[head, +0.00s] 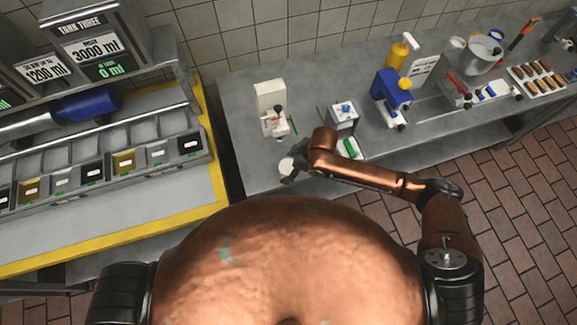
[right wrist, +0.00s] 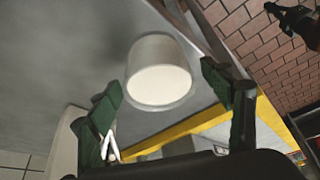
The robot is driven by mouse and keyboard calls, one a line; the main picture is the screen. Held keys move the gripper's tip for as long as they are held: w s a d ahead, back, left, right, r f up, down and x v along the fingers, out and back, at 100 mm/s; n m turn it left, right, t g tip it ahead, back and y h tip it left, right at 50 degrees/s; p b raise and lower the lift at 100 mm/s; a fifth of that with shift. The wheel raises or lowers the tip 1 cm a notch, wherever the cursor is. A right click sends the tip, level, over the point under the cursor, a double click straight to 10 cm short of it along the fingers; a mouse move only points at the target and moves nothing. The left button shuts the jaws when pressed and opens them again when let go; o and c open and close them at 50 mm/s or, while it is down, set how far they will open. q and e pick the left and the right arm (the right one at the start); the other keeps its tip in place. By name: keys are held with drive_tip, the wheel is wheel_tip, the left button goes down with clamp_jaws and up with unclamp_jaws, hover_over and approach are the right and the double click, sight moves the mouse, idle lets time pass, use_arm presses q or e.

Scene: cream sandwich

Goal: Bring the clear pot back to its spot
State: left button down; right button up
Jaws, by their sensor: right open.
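A small pale pot (head: 287,165) with a whitish top stands on the grey counter's near left part. In the right wrist view the pot (right wrist: 160,72) looks like a short pale cylinder with a cream-coloured round face. My right gripper (head: 290,172) reaches in from the right and is at the pot. In the right wrist view its green-and-black fingers (right wrist: 165,90) are spread wide, one on each side of the pot with gaps, not touching it. A dark claw-like shape (right wrist: 290,18) at the upper right seems to be my left gripper; its jaws are unclear.
A white device (head: 270,108) and a grey box device (head: 344,117) stand behind the pot. A green-and-white item (head: 349,147) lies right of my gripper. The yellow-edged table (head: 222,185) with bins is at left.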

drive_tip(key=v, duration=1.2)
drive_tip(key=shift+r, duration=0.1)
